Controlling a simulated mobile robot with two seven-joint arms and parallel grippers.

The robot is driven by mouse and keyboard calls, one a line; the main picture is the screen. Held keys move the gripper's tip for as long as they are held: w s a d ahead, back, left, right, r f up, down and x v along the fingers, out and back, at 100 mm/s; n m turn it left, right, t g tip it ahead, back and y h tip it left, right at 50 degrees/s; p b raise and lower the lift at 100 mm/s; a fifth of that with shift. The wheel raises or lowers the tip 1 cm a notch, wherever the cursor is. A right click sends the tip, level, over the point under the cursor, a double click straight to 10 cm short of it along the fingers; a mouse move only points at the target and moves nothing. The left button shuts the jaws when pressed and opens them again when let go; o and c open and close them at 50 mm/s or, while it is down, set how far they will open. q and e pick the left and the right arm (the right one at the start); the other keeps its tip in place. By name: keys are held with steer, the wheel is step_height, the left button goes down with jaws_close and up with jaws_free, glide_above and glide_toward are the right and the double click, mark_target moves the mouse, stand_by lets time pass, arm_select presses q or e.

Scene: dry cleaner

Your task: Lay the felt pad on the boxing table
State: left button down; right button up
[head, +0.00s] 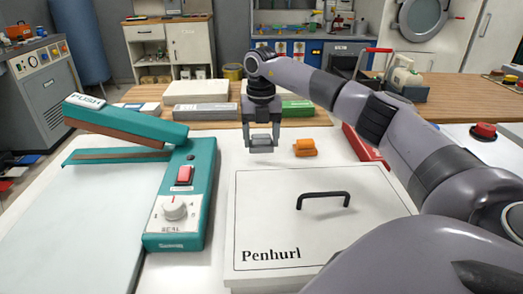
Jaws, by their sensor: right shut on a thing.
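My right gripper (262,141) is in the middle of the view, pointing down over the far part of the white table top (221,240). It is shut on a small pale grey piece, which looks like the felt pad; its fingers hide part of it. I cannot tell whether the piece touches the white top. I cannot tell for sure which surface is the boxing table. My left gripper is not in view.
A teal heat sealer (186,215) stands at left. A white lidded box (265,210) marked "Penhurl" with a black handle (323,198) is in front. An orange object (305,147) lies just right of the gripper. Flat boxes (205,112) lie on the wooden table behind.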

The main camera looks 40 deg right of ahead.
mark_target(261, 150)
steer(key=shift+f, duration=2)
steer(key=o, duration=0.9)
steer(key=shift+f, duration=0.15)
steer(key=shift+o, duration=0.2)
step_height(261, 150, up, 12)
steer(key=shift+r+p, duration=0.2)
steer(key=shift+p, duration=0.3)
